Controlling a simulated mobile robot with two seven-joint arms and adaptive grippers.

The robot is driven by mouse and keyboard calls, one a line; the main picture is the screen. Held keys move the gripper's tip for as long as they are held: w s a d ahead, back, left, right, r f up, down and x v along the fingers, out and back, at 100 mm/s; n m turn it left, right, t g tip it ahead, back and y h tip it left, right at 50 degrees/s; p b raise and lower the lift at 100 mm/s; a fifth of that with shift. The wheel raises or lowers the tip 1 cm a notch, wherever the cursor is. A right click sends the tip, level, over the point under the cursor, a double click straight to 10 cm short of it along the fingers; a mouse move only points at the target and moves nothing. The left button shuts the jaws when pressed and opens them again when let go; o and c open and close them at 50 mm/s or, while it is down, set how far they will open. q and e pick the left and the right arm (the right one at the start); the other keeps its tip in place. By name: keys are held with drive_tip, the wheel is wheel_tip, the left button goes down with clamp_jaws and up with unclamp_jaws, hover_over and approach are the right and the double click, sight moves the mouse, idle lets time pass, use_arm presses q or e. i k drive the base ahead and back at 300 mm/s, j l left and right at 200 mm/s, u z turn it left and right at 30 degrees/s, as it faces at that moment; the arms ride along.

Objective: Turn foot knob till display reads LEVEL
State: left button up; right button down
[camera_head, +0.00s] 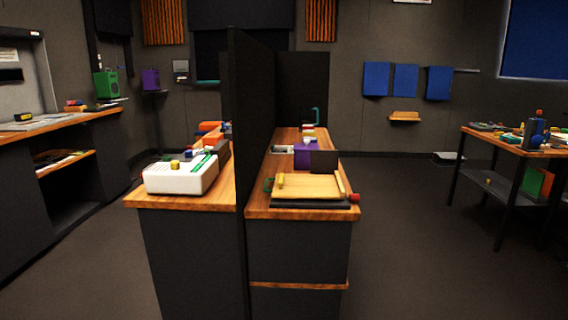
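Neither of my grippers is in view. No display reading LEVEL can be made out from here. A light wooden panel (308,187) lies on a dark base on the right half of the central counter. A small red knob-like part (354,198) sticks out at its front right corner. I cannot tell whether this is the foot knob. A white box (178,178) with a yellow knob (175,164) and a green strip stands on the left half of the counter. Any text on these things is too small to read.
A tall black divider (252,150) splits the central wooden counter (185,203). A dark upright plate (324,161) and a purple box (302,155) stand behind the wooden panel. A bench (50,124) runs along the left and a cluttered table (500,146) stands right. The floor (410,230) between is clear.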

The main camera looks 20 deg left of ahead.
sight(175, 164)
drive_tip(key=i+j+u, duration=0.2)
drive_tip(key=i+j, duration=0.7)
drive_tip(key=i+j+u, duration=0.25)
drive_tip(key=i+j, duration=0.65)
